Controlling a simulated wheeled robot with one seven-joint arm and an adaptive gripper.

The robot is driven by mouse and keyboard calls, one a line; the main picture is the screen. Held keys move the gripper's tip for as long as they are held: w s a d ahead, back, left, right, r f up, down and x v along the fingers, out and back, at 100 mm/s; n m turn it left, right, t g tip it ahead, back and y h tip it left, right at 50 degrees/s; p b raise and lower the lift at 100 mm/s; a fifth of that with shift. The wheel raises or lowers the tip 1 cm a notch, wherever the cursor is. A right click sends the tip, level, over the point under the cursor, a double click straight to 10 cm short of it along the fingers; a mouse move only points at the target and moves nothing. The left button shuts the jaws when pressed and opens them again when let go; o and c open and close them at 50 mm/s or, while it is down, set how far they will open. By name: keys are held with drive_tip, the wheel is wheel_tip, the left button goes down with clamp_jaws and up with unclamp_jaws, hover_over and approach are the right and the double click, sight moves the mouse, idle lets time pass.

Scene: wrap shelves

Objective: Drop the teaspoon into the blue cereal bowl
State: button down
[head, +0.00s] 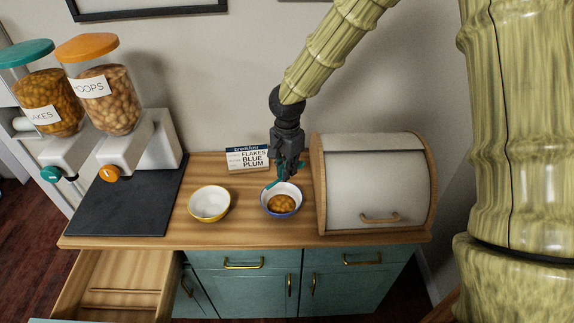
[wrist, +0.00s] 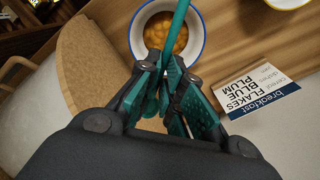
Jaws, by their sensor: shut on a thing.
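My gripper (head: 286,176) is above the back edge of the blue-rimmed cereal bowl (head: 299,199), which stands on the counter beside the bread box. The bowl holds brown-orange cereal (head: 281,204). In the wrist view my gripper (wrist: 172,88) is shut on the teal teaspoon (wrist: 177,38). The spoon's thin shaft extends from the fingers across the bowl (wrist: 136,37) and over the cereal (wrist: 157,32). A rounded teal part shows low between the fingers. In the head view only a small teal piece of the spoon (head: 272,184) shows at the bowl's back left rim.
A yellow-rimmed bowl (head: 210,204), empty, stands to the left. A breakfast card (head: 248,159) reading "FLAKES BLUE PLUM" stands behind the bowls. The bread box (head: 375,180) is close on the right. Two cereal dispensers (head: 105,95) stand at left above an open drawer (head: 120,280).

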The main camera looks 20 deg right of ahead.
drive_tip(key=f, duration=0.2)
drive_tip(key=w+f+b, duration=0.1)
drive_tip(key=shift+w+f, duration=0.2)
drive_tip(key=shift+f, duration=0.15)
drive_tip(key=c, duration=1.5)
unclamp_jaws()
drive_tip(key=shift+w+f, duration=0.1)
wheel_tip(320, 180, up, 12)
drive_tip(key=shift+r, duration=0.2)
